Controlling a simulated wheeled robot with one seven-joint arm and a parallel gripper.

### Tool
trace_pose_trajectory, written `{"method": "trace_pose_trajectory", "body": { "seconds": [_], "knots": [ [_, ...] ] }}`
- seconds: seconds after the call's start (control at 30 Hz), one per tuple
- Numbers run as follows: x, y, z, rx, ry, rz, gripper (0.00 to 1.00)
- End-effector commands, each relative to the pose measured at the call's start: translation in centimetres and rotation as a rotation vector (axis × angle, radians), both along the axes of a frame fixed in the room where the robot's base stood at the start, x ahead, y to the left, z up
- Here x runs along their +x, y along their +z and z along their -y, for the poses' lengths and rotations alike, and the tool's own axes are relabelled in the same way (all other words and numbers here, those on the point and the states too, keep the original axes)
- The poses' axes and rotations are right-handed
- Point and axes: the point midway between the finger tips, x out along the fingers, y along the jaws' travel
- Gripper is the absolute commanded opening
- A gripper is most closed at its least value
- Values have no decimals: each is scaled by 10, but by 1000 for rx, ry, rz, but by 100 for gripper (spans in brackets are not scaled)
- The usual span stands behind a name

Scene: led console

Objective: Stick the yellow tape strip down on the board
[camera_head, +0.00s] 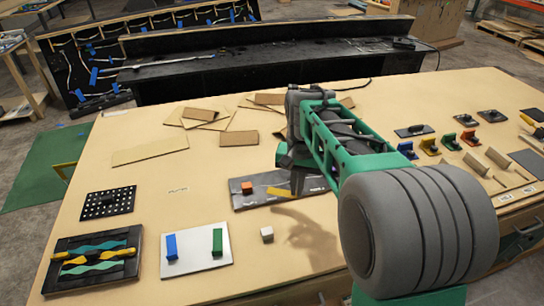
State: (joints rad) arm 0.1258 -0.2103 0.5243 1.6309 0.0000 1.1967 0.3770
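The dark grey board (262,203) lies flat on the table near the middle of the view. The yellow tape strip (278,191) shows over the middle of the board, just left of my gripper; I cannot tell whether it touches the board or is raised. A small orange block (247,187) is on the board's left part. My gripper (296,178) is over the board's right part, pointing down. My arm hides much of it, so the fingertips and any hold on the strip are unclear. Pale markings show at the board's right end.
A white plate (196,261) with blue and green blocks and a small white cube (267,234) are in front. A dark tray (92,261) and perforated plate (108,203) are left. Cardboard pieces (150,149) lie behind; several coloured parts (448,141) stand at right.

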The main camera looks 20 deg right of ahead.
Motion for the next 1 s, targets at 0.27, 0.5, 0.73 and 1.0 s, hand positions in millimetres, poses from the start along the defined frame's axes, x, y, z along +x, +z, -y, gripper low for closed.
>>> {"method": "trace_pose_trajectory", "body": {
  "seconds": [0.27,0.5,0.73,1.0],
  "knots": [
    [35,32,-33,0,-637,-2,0],
    [52,41,-49,1,-1013,0,0],
    [54,31,-51,1,-1071,0,0],
    [54,-6,-51,1,-1069,0,0]
  ]
}}
